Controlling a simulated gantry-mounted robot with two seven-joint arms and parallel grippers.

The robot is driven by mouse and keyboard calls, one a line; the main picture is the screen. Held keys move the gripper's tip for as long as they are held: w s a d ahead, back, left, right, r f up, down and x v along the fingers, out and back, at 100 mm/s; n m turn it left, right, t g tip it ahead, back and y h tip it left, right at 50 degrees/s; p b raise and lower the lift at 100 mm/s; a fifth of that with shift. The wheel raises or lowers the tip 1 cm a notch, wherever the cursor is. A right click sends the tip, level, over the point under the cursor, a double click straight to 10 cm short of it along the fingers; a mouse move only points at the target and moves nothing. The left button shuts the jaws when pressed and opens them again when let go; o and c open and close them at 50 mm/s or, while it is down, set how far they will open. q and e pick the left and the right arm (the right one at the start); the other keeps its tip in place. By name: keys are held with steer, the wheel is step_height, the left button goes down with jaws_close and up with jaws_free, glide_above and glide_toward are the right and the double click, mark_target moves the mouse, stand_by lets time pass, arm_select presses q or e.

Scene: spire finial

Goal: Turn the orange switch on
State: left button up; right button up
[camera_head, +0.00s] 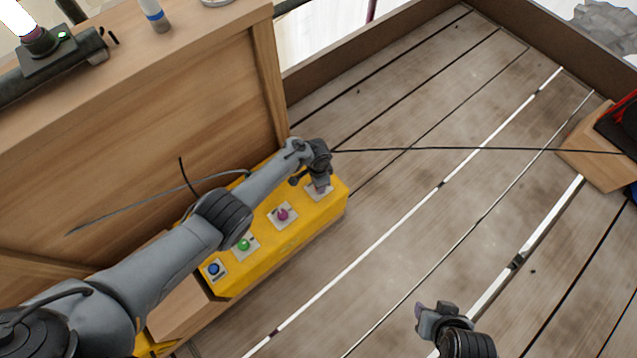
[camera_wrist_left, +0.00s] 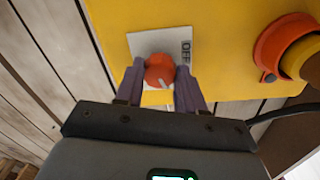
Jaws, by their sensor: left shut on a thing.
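The orange switch (camera_wrist_left: 158,67) is a round knob on a pale square plate (camera_wrist_left: 144,42) on the yellow box (camera_head: 237,277). "OFF" is printed at the plate's right side in the left wrist view. The knob's pale pointer mark faces the lower right there, towards my gripper. My left gripper (camera_head: 319,184) is over the box's far end. Its purple fingers (camera_wrist_left: 161,80) are on both sides of the knob, shut on it. In the head view the gripper hides the knob. My right gripper (camera_head: 430,307) is away from the box, above the planks; its opening is unclear.
Blue (camera_head: 214,268), green (camera_head: 244,244) and magenta (camera_head: 282,213) knobs line the box beside my left arm. A wooden crate wall (camera_head: 130,130) stands behind it. A thin black cable (camera_head: 450,148) runs right from my left wrist. The plank floor (camera_head: 400,215) is largely clear.

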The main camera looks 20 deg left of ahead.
arm_select(q)
steer(key=shift+m+b, duration=0.35)
steer(key=shift+m, duration=1.65)
steer(key=o, duration=1)
steer(key=shift+o, duration=0.2)
step_height(320, 180, up, 11)
steer(key=p, duration=0.8)
steer(key=shift+w+a, duration=0.15)
steer(key=shift+w, duration=0.1)
steer(key=shift+f, duration=0.15)
